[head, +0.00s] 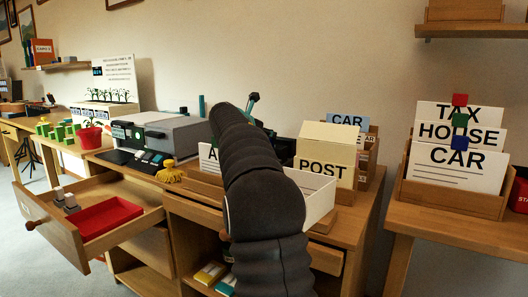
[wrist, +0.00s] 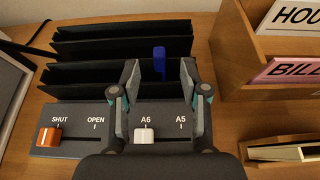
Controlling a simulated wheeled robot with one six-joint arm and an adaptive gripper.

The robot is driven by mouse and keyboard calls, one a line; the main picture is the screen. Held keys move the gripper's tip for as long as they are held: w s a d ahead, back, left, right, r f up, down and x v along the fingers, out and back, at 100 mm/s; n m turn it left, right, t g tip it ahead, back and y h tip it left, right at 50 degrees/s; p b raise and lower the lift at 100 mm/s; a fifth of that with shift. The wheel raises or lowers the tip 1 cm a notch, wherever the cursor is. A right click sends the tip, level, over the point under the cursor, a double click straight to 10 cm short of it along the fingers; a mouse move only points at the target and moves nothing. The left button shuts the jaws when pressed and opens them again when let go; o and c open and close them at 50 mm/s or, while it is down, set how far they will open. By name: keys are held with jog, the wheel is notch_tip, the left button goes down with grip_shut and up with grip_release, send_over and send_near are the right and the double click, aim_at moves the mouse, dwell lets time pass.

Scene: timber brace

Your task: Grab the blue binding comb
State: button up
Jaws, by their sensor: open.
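The blue binding comb (wrist: 159,61) shows in the wrist view as a small upright blue piece at a dark slatted rack (wrist: 90,80). My gripper (wrist: 158,75) is open, its two fingers apart, with the blue piece between and slightly beyond the fingertips in the picture. I cannot tell how deep it stands between them, and no contact shows. In the head view my dark arm (head: 262,185) covers the place where the gripper works, so the gripper and comb are hidden there.
The rack's front panel has an orange slider (wrist: 48,135) by SHUT and OPEN and a white slider (wrist: 143,135) by A6 and A5. A wooden file box (wrist: 262,55) stands close on the right. An open drawer (head: 60,228) with a red tray (head: 105,217) juts out on the left.

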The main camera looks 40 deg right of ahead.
jog(key=shift+x, duration=2.6)
jog(key=shift+r, duration=0.1)
grip_shut()
